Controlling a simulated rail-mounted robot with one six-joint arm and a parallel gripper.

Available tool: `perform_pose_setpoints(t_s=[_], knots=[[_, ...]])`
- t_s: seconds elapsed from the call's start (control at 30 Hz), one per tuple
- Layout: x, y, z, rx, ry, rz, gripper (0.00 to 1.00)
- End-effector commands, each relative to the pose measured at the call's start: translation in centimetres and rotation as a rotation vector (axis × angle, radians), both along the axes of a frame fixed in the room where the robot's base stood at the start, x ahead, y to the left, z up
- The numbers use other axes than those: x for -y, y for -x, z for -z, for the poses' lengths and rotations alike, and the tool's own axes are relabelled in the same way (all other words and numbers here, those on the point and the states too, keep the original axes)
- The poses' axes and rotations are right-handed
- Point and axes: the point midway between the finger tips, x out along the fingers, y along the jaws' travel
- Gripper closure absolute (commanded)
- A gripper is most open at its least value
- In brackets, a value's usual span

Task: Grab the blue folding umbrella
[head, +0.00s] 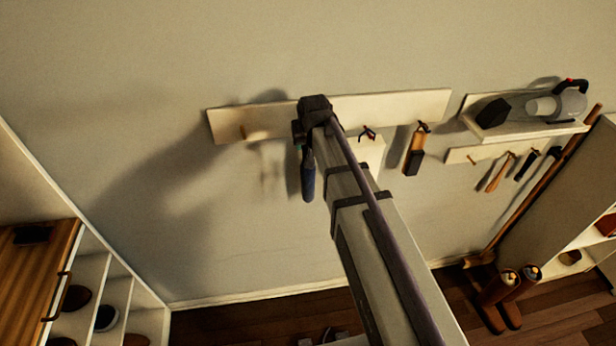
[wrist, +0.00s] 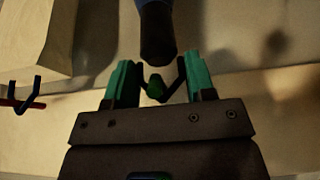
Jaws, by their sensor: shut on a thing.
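The blue folding umbrella (head: 308,182) hangs upright, long end down, below my gripper (head: 304,142) in front of the wall board (head: 390,105). In the wrist view, my gripper (wrist: 159,82) has its green fingers on either side of the umbrella's top end, shut on it. The umbrella's dark handle (wrist: 157,35) shows just beyond the fingertips, with a bit of blue at the picture's top edge. A dark bent piece, seemingly a hook or loop, shows between the fingers. The exact grip point is hard to see.
Right of the umbrella, a small dark hook (head: 368,132) and a hanging brush-like tool (head: 415,150) are on the board. A shelf with a handheld vacuum (head: 560,103) is farther right. The wall left of the umbrella is mostly clear, with one peg (head: 243,132).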

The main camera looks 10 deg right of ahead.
Motion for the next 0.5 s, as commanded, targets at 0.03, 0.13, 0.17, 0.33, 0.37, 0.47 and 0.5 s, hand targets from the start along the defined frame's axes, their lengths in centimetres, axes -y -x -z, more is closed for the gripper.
perform_pose_setpoints(t_s=[0.03,0.13,0.17,0.33,0.37,0.47,0.5], knots=[[0.00,0.00,0.00,0.000,0.000,0.000,0.74],[0.00,0.00,0.00,0.000,0.000,0.000,0.84],[0.00,0.00,0.00,0.000,0.000,0.000,0.86],[0.00,-0.01,-0.01,0.000,0.000,0.000,0.99],[0.00,-0.01,-0.02,0.000,0.000,0.000,0.99],[0.00,-0.01,-0.02,0.000,0.000,0.000,0.99],[0.00,-0.02,-0.04,0.000,0.000,0.000,0.99]])
